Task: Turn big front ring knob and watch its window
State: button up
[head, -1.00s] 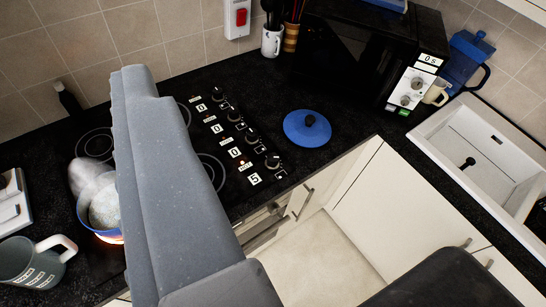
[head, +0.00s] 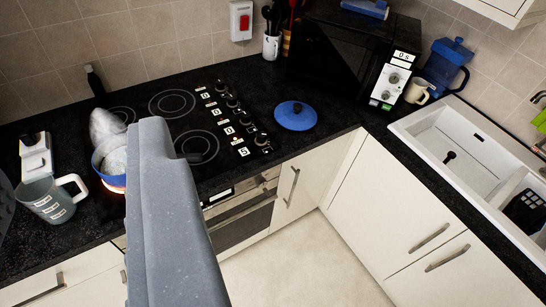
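The black hob (head: 150,95) has a column of black knobs along its right side, each with a small white window. The nearest knob (head: 261,139) is the front one in the column, and its window (head: 243,152) appears to read 5. The other windows, such as the one farther back (head: 223,121), appear to read 0. A blue pan (head: 108,160) stands on a front-left ring that glows orange beneath it. My gripper (head: 155,140) shows as one grey finger, left of the knobs and apart from them in the picture. It hides part of the hob front, and its opening is not visible.
A blue lid (head: 295,115) lies right of the knobs. A grey mug (head: 47,197) and a white scale-like device (head: 35,155) stand at the left. A black microwave (head: 350,50) and white sink (head: 450,150) are at the right. The floor (head: 300,265) is clear.

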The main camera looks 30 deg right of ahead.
aim_at(260, 140)
jog(key=u, duration=0.05)
jog(key=k, duration=0.5)
jog(key=z, duration=0.7)
jog(key=i, duration=2.15)
jog(key=u, duration=0.35)
